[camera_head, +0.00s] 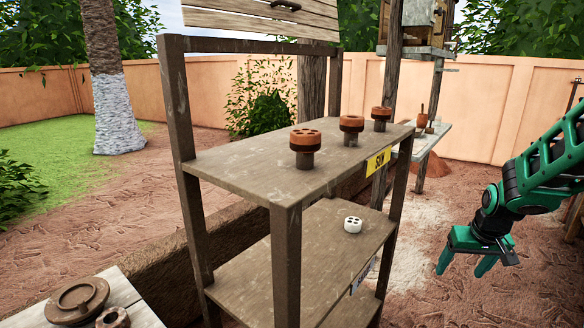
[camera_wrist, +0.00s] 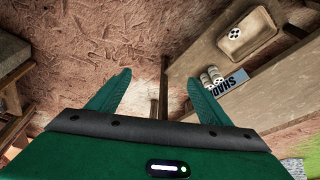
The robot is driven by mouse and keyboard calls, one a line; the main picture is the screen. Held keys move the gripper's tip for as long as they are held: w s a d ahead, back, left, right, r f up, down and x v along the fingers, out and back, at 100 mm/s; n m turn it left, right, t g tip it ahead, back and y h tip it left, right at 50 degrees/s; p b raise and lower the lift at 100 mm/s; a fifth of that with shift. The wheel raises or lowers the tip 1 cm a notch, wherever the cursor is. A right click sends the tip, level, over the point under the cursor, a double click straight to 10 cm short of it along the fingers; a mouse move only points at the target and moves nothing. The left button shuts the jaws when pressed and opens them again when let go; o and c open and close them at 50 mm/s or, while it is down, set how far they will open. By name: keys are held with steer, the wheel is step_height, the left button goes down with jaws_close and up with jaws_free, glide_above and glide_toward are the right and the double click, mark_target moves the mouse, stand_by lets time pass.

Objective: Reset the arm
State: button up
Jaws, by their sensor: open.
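My gripper (camera_head: 474,256) is at the right of the head view, at the end of my green arm. It hangs in the air to the right of the wooden shelf rack, with its fingers pointing down. It is open and empty. In the wrist view its two green fingers (camera_wrist: 158,90) stand apart with bare reddish ground seen past them. The gripper touches nothing.
A wooden rack (camera_head: 240,172) holds several brown clay pieces on top; a white holed piece (camera_head: 353,224) sits on its lower shelf. The wrist view shows a shelf with a "SHAD" label (camera_wrist: 228,83) and a tray (camera_wrist: 247,35). Open ground surrounds my gripper.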

steer(key=s+a+r+m+g, duration=0.1)
steer(key=s+r, duration=0.1)
steer(key=s, duration=0.8)
steer(key=s+a+r+m+g, duration=0.1)
steer(key=s+r+m, duration=0.1)
steer(key=s, duration=0.8)
steer(key=s+a+r+m+g, duration=0.1)
steer(key=s+r, duration=0.2)
steer(key=s, duration=0.7)
steer(key=shift+s+r+m+g+y, duration=0.25)
steer(key=shift+s+m+g+y, duration=0.05)
steer(key=shift+s+y, duration=0.1)
steer(key=shift+a, duration=0.1)
